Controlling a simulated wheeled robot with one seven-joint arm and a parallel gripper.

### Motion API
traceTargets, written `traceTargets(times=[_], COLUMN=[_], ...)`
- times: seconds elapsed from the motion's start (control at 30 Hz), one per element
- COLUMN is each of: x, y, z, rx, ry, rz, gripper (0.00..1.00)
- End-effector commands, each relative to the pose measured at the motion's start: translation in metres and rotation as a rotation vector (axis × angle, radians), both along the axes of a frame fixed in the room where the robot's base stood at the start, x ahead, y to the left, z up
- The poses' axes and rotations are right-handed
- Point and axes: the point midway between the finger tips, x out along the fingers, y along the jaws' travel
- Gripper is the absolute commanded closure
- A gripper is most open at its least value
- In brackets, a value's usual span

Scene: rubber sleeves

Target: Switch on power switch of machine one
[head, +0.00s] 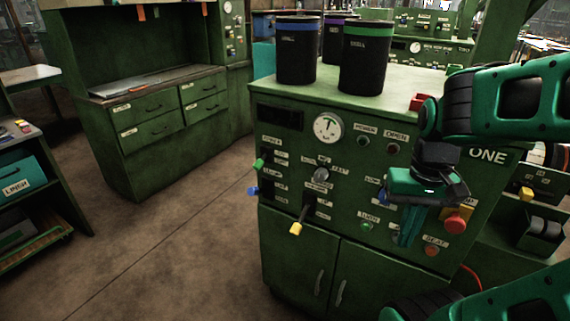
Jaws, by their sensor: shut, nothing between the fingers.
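Machine one (345,205) is a green cabinet with a sloped panel and the word ONE at its upper right. A small POWER label sits at the panel's left, above a green-tipped lever (259,164) on the left edge. Another POWER label (365,129) sits above a dark round lamp (362,142). I cannot tell the lever's setting for certain. My gripper (405,240) is shut and empty, pointing down in front of the panel's right half, well right of the green-tipped lever. It hides part of the controls there.
A blue-tipped lever (252,191), a yellow-tipped lever (296,229) and a red knob (455,224) stick out of the panel. Three dark canisters stand on top, one green-banded (366,60). Open floor (190,240) lies left. A green drawer cabinet (150,120) stands behind.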

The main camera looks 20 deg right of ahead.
Motion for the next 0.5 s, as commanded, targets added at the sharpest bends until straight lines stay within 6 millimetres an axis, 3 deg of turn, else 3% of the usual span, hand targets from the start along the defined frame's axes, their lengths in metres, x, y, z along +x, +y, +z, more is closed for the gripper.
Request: traceTargets(times=[0.3, 0.37, 0.5], x=[0.0, -0.008, 0.024], y=[0.0, 0.0, -0.008], z=[0.0, 0.004, -0.006], rx=[0.0, 0.001, 0.01], ry=[-0.001, -0.021, -0.076], rz=[-0.002, -0.009, -0.086], gripper=[1.0, 1.0, 1.0])
